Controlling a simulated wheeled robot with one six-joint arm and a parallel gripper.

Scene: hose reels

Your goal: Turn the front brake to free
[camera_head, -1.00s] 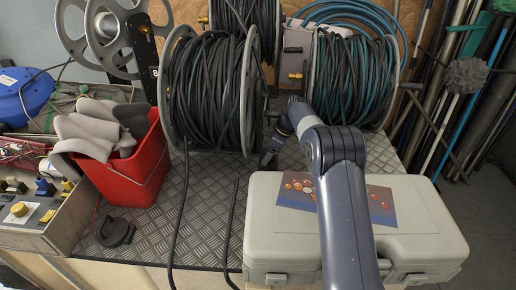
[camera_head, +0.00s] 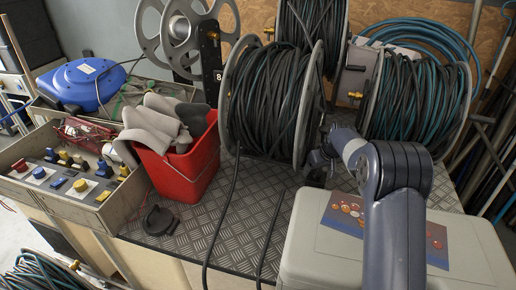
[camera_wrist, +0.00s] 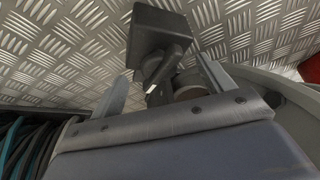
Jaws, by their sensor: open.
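In the wrist view a dark box (camera_wrist: 158,32) stands on the checker plate. On its face is a black lever (camera_wrist: 168,66) with a white mark, which I take to be the front brake, beside a round grey hub (camera_wrist: 189,82). My gripper (camera_wrist: 165,88) is open, with its fingers apart on either side of the lever; I cannot tell whether they touch it. In the head view my gripper (camera_head: 317,165) is low beside the front reel (camera_head: 268,105), wound with dark hose. The brake is too small and covered to read there.
A grey case (camera_head: 330,250) stands under my arm at the front right. A red bin (camera_head: 185,172) with grey gloves is left of the reel. Another hose reel (camera_head: 415,100) stands close on the right. The checker plate (camera_head: 240,210) between bin and case is partly free.

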